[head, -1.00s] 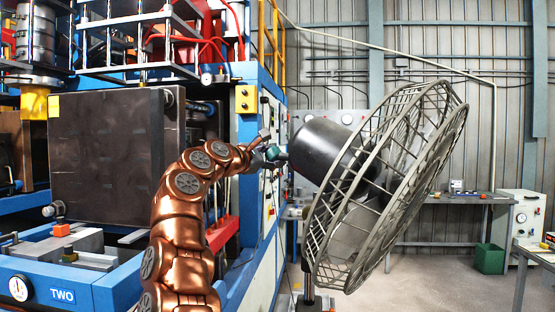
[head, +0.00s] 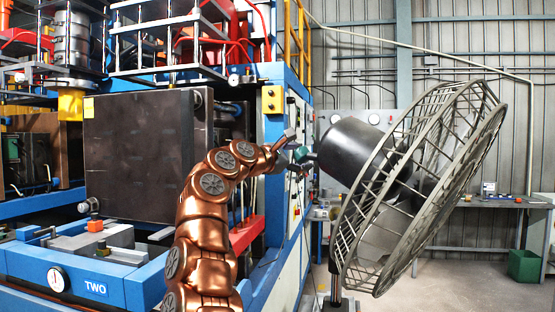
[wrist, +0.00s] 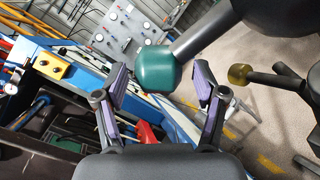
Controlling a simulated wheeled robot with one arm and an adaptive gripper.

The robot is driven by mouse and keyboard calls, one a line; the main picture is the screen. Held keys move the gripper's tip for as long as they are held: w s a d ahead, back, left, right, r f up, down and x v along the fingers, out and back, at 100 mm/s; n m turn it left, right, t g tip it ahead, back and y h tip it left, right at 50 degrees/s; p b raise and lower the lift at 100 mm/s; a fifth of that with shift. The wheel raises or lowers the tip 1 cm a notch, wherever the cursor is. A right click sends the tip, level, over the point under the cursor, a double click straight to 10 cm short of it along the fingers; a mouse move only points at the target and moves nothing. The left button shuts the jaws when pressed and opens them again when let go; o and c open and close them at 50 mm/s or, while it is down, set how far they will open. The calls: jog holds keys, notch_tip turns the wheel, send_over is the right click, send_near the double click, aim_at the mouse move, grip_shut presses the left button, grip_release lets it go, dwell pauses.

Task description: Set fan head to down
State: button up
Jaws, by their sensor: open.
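The fan has a dark motor housing (head: 347,152) and a large round grey wire cage (head: 420,190). Its head leans, with the cage facing right and somewhat downward. A teal knob (wrist: 157,68) on a grey rod (wrist: 205,35) comes off the fan's back; it also shows in the head view (head: 301,154). My gripper (wrist: 163,82) is open, its purple-padded fingers on either side of the knob's near end. I cannot tell whether either finger touches it. In the head view my gripper (head: 291,146) is small, beside the knob behind the motor.
A blue machine (head: 95,290) with a big dark block (head: 138,155) stands left of and behind my arm. A yellow knob (wrist: 239,73) on a dark stem is right in the wrist view. A workbench (head: 490,203) and green bin (head: 525,266) stand behind the fan. Floor at right is open.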

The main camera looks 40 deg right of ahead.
jog(key=a, duration=1)
jog(key=shift+s+a, duration=0.35)
jog(key=shift+a, duration=0.05)
